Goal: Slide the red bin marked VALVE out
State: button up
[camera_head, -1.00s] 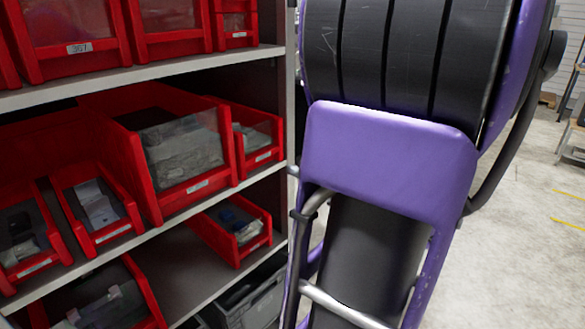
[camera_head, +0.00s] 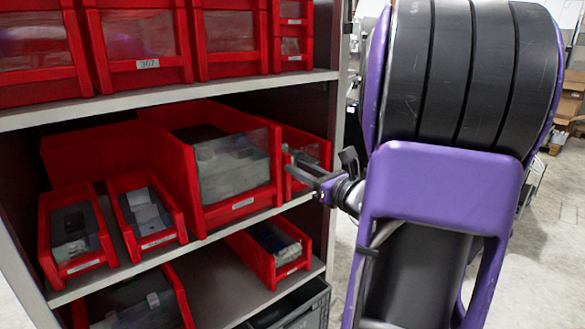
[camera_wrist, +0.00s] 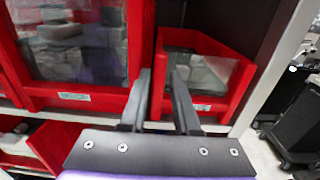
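Several red bins with white labels stand on the shelves; the label words are too small to read, so I cannot tell which one is marked VALVE. My gripper (camera_head: 291,163) is in front of the narrow red bin (camera_head: 306,160) at the right end of the middle shelf and partly covers it. The fingers point at the left part of that bin (camera_wrist: 222,65). I cannot tell whether they touch it.
A large red bin (camera_head: 235,170) stands directly left of the narrow one, with smaller bins (camera_head: 145,215) further left. The shelf's right upright (camera_head: 335,150) is close to my gripper. A red bin (camera_head: 272,250) sits below.

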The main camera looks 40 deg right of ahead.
jog(key=shift+w+a, duration=0.15)
jog(key=shift+w, duration=1.3)
grip_shut()
dwell(0.4)
